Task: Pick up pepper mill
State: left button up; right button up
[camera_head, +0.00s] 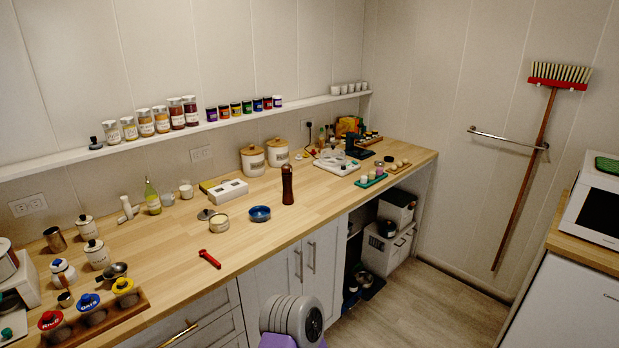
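The pepper mill (287,184) is a tall, dark brown, turned shape. Nothing hides the mill. Neither of my grippers shows in the head view, so I cannot see whether they are open or shut.
Bare counter lies right of the mill. A wall shelf (240,117) with jars runs above. Floor (430,300) is clear at right.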

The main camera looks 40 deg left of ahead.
aim_at(288, 199)
jog(key=i, duration=2.2)
jog(key=u, duration=2.95)
